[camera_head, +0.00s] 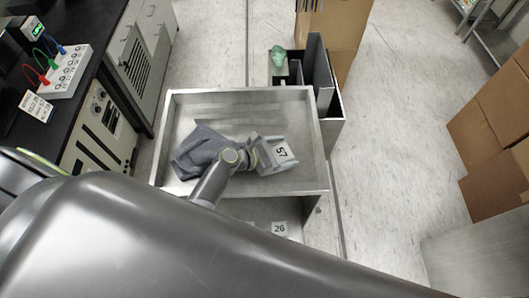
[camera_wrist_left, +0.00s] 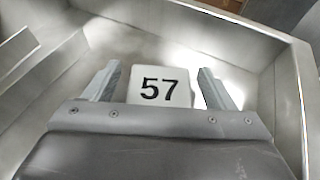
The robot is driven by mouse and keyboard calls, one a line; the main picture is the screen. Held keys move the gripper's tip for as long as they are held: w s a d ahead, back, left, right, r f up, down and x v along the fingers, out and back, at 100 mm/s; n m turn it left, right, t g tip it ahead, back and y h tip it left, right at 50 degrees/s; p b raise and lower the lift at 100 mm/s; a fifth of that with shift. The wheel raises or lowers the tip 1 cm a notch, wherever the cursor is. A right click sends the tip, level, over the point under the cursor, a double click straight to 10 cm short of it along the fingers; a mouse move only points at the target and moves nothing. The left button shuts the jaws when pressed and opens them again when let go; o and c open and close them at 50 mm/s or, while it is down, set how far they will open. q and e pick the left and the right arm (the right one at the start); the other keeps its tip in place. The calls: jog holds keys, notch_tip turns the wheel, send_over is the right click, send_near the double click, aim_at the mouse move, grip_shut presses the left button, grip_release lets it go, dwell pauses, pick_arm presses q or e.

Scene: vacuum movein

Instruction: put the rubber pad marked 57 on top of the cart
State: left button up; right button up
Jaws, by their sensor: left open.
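The rubber pad marked 57 (camera_head: 282,152) is a small white block with black digits. It is inside the raised rim of the metal cart's top tray (camera_head: 183,118), right of its middle. In the left wrist view the pad (camera_wrist_left: 160,87) sits between my two fingertips, with a gap on each side, over the bare tray floor (camera_wrist_left: 150,42). My left gripper (camera_head: 279,152) is open around the pad; the wrist view also shows the open left gripper (camera_wrist_left: 159,86). Whether the pad's underside touches the tray is hidden. My right gripper is out of view.
A white label marked 26 (camera_head: 280,228) shows below the tray's front edge. A dark divided bin (camera_head: 332,105) stands behind the cart. A black-topped bench (camera_head: 70,110) is at left, cardboard boxes (camera_head: 485,125) at right. Floor right of the cart is clear.

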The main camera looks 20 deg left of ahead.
pick_arm(q)
jog(key=v, duration=1.1)
jog(key=shift+f+b, duration=0.1)
jog(key=shift+b, duration=0.3)
